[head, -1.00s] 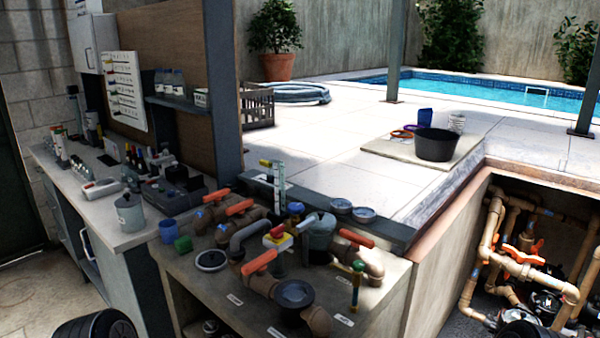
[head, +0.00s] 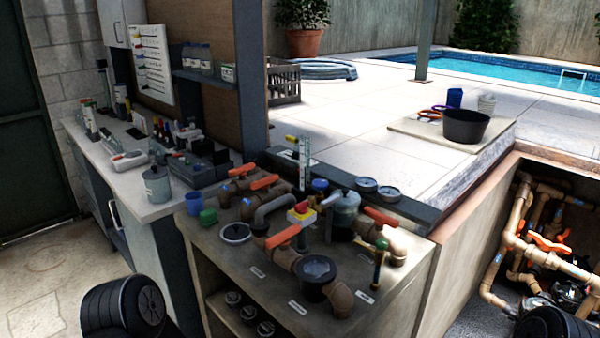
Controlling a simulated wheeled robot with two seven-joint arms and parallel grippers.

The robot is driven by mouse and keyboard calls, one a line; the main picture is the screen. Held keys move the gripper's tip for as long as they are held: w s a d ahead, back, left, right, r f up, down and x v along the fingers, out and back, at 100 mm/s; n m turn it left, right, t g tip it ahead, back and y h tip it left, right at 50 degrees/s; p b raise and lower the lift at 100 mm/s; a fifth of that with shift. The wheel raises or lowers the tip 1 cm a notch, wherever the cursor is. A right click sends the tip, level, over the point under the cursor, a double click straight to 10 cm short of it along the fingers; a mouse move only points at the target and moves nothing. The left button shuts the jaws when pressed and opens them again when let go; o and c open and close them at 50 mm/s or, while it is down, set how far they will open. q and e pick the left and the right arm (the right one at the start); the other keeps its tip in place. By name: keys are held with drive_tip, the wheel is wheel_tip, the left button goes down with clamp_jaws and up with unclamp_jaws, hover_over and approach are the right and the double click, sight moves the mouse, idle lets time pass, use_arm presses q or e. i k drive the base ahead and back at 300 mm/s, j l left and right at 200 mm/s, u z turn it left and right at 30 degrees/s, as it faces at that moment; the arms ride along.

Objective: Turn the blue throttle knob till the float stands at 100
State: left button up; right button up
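A small blue knob (head: 319,184) sits among the pipework on the pump bench, behind the red-and-yellow switch; I take it for the throttle knob. A clear upright flow tube (head: 304,158) with a pale scale stands just left of and behind it, with a yellow piece at its top. The float and the scale numbers are too small to read. Neither of my grippers is in view.
Orange-handled valves (head: 283,237), a grey strainer pot (head: 345,205) and a brass-coloured upright valve with a green top (head: 380,258) crowd the bench. Loose blue (head: 194,202) and green (head: 208,216) pieces lie at its left. A counter (head: 150,200) adjoins left; a pipe pit opens right.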

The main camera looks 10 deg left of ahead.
sight(320, 185)
drive_tip(key=i+l+u, duration=0.1)
drive_tip(key=l, duration=0.25)
drive_tip(key=i+l, duration=0.25)
drive_tip(key=i+l+u, duration=0.15)
drive_tip(key=l, duration=0.35)
drive_tip(key=i+l, duration=0.15)
drive_tip(key=l, duration=0.2)
drive_tip(key=i+l+u, duration=0.15)
drive_tip(key=l, duration=0.25)
drive_tip(key=i+l+u, duration=0.1)
drive_tip(key=l, duration=0.3)
